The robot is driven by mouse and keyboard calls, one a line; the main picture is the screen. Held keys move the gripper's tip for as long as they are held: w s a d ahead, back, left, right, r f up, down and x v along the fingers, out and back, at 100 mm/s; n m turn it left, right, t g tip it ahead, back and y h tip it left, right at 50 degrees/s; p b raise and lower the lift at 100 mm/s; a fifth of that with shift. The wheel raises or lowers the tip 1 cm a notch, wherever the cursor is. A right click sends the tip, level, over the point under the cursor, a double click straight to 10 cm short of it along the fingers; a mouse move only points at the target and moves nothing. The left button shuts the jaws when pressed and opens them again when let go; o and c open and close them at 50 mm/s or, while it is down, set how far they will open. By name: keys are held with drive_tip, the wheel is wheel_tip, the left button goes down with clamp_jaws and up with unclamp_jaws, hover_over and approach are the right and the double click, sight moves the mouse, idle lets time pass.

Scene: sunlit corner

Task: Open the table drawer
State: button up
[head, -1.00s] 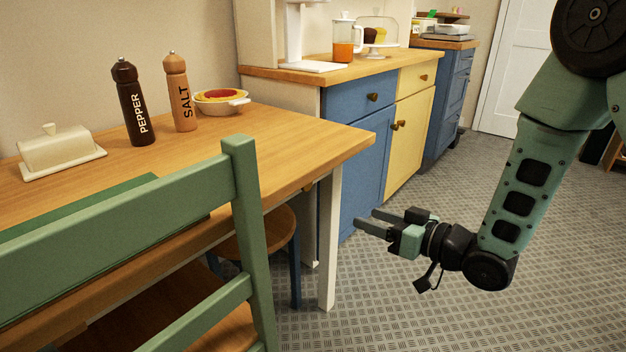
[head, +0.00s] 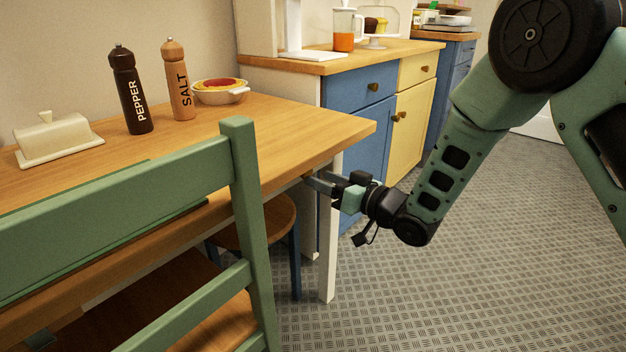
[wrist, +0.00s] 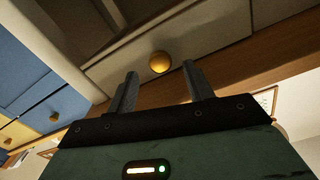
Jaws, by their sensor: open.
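The wooden table (head: 290,130) stands on the left in the head view, with a white leg at its right corner. In the wrist view the table drawer (wrist: 190,42) shows as a pale front with a round brass knob (wrist: 159,62). My gripper (wrist: 160,82) is open, and the knob appears between and just beyond its two fingertips. I cannot tell the exact gap to it. In the head view my gripper (head: 315,182) is at the table's right end, below the top and by the leg. The drawer and knob are hidden in the head view.
A green chair (head: 240,220) stands in front of the table, and a stool (head: 265,225) is under it. Blue and yellow cabinets (head: 360,130) are behind. A pepper mill (head: 131,92), salt mill (head: 178,82), butter dish (head: 57,138) and bowl (head: 221,93) stand on the table. Floor at right is clear.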

drive_tip(key=shift+x, duration=1.85)
